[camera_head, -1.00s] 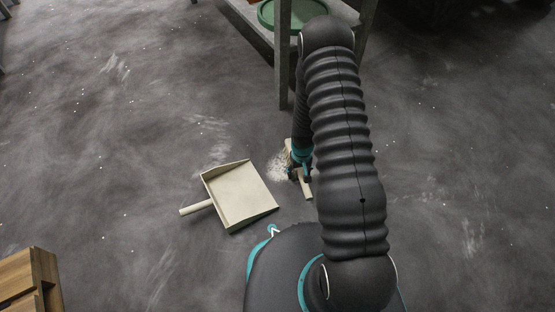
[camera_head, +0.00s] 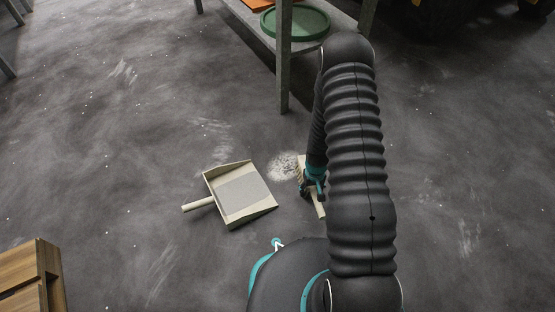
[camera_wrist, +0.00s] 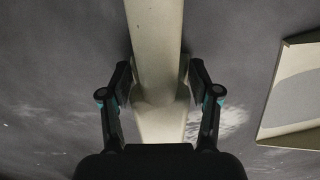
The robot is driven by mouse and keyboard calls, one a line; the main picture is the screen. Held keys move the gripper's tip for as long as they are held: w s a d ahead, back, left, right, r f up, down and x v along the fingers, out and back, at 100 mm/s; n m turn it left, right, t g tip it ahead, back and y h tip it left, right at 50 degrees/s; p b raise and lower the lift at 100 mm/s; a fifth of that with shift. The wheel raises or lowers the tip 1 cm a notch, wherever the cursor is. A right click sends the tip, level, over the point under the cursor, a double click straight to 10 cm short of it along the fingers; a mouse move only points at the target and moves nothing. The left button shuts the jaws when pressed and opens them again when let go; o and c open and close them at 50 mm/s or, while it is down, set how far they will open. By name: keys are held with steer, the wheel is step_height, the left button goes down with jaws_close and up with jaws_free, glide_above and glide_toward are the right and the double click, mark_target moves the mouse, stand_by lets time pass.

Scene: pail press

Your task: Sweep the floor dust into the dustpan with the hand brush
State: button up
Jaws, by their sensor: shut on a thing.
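The cream dustpan (camera_head: 225,211) lies on the floor left of my gripper, its handle to the left. A flat grey patch, which looks like dust, covers part of its inside. Its edge also shows at the right of the wrist view (camera_wrist: 272,124). A pale pile of dust (camera_head: 281,167) lies on the floor just left of the brush. My gripper (camera_head: 315,183) is shut on the hand brush (camera_head: 321,209). In the wrist view the brush (camera_wrist: 155,40) runs up between the fingers. Its bristles and much of its head are hidden.
A wooden crate (camera_head: 30,282) is at the lower left. Faint pale smears mark the floor. The floor left of the dustpan is open.

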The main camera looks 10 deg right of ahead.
step_height(320, 180, up, 3)
steer(key=shift+p, duration=0.6)
steer(key=shift+r+p, duration=1.6)
steer(key=shift+r, duration=1.05)
